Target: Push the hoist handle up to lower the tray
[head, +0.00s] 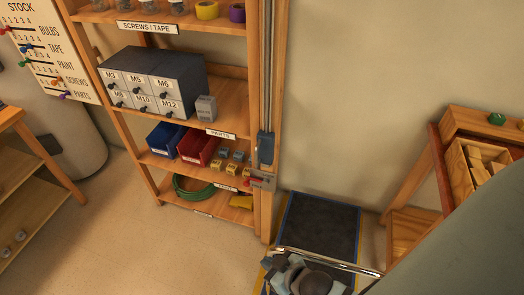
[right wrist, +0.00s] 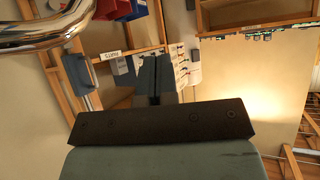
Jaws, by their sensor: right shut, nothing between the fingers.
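My right gripper (head: 278,268) is low in the head view, beside a shiny chrome bar (head: 335,262). In the right wrist view its fingers (right wrist: 156,68) are together with nothing between them. A blue box (head: 265,148) sits on a vertical metal rail along the shelf's right post. Just below it is a small grey fitting with a red end (head: 262,180), which may be the hoist handle. My right gripper is apart from it, lower in the picture. I cannot make out the tray for certain. The left gripper is not in view.
The wooden shelf (head: 228,118) holds grey drawers (head: 150,85), a blue bin (head: 165,138) and a red bin (head: 198,146). A dark mat with blue edging (head: 318,225) lies on the floor. A wooden bench (head: 405,235) stands at right. Floor left of the mat is clear.

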